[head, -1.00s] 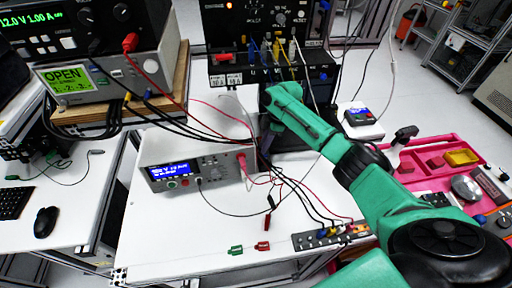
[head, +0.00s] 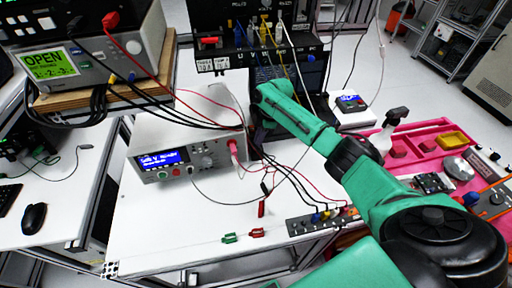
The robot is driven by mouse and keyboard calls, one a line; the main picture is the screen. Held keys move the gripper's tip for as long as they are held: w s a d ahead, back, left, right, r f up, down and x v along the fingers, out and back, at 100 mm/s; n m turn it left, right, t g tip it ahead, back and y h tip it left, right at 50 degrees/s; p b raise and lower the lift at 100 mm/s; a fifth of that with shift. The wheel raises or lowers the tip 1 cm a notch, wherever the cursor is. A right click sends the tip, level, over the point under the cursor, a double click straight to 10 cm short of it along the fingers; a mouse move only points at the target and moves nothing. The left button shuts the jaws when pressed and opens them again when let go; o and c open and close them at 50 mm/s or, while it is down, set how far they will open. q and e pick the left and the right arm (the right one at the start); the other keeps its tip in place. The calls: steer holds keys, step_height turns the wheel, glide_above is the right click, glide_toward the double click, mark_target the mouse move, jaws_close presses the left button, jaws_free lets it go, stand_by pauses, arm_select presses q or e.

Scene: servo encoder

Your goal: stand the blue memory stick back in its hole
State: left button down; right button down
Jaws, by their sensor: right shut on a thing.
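My right arm, green, reaches in from the lower right of the head view. A pink tray (head: 428,139) with shaped pockets lies at the right. My left gripper is not in view.
A white bench meter (head: 187,150) with red and black leads stands left of the gripper. A black terminal strip (head: 300,226) and small green (head: 229,238) and red (head: 257,232) clips lie near the front edge. A small device (head: 352,103) sits behind the arm.

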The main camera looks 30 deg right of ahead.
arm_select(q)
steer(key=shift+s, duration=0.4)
arm_select(e)
steer(key=shift+r, duration=0.15)
steer(key=shift+w, duration=0.1)
